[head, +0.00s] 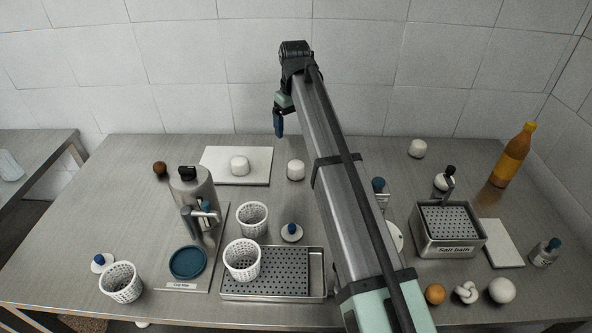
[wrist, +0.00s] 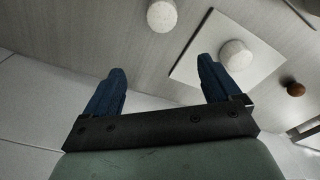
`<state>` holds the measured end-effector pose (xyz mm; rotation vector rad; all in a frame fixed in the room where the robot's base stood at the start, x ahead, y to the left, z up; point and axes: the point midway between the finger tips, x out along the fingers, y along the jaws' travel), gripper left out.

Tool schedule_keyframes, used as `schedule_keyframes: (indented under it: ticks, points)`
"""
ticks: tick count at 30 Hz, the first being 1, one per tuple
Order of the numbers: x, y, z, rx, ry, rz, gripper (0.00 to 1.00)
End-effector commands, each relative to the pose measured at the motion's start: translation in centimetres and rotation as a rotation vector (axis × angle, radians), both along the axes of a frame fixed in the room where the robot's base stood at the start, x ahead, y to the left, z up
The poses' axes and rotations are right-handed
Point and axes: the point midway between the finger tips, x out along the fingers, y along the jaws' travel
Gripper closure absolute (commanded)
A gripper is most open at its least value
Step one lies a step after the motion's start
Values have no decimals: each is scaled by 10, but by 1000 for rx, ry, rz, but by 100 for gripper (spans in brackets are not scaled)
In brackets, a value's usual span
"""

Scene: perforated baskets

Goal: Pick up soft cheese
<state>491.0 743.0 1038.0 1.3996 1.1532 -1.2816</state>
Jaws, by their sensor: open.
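Several white, rounded lumps look like soft cheese. One (head: 239,166) sits on a white board at the back left; it also shows in the wrist view (wrist: 236,55). A second (head: 296,170) stands on the bare steel to its right and appears at the top of the wrist view (wrist: 162,15). A third (head: 418,148) is at the back right. My gripper (head: 279,127) hangs high near the back wall, above and behind the second lump. Its blue fingers are apart with nothing between them in the wrist view (wrist: 161,66).
The white board (head: 215,176) lies near a brown ball (head: 160,168) and a metal jug (head: 193,190). White perforated baskets (head: 253,219) and a drain tray (head: 318,282) stand in front. A salt bath (head: 455,247) and amber bottle (head: 512,157) are right. Steel around the second lump is clear.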

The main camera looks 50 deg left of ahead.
Motion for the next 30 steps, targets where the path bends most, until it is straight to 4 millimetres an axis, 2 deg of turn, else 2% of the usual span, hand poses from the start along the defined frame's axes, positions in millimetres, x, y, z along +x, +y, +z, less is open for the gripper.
schedule_keyframes:
  ticks: [15,23,30]
  points:
    - [-9,-15,-1,-73,9,635,10]
    - [-9,-15,-6,-76,8,728,10]
    - [-10,-16,-35,-76,9,726,10]
